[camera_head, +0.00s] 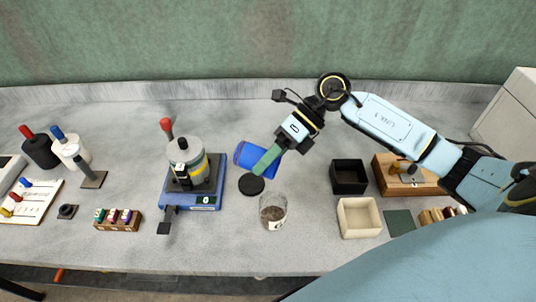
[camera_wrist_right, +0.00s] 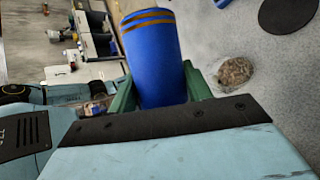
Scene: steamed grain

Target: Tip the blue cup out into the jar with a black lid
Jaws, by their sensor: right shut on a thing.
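The blue cup (camera_head: 245,154) is held tilted nearly onto its side above the table. In the right wrist view the blue cup (camera_wrist_right: 153,55) has brown bands near its far end; its inside is hidden. My right gripper (camera_head: 268,160) is shut on it, with a green finger (camera_wrist_right: 196,82) on either side. A clear glass jar (camera_head: 273,209) with brown grain at its bottom stands open on the table, in front of and right of the cup in the head view. A black round lid (camera_head: 251,185) lies flat beside the jar. The grain (camera_wrist_right: 235,72) also shows in the wrist view. My left gripper is out of view.
A blue scale (camera_head: 205,202) with a grey and yellow device on it stands left of the lid. A black box (camera_head: 348,177) and a cream box (camera_head: 359,218) stand to the right. Bottles, a white board and a vial rack (camera_head: 118,219) are at the left. The back of the table is clear.

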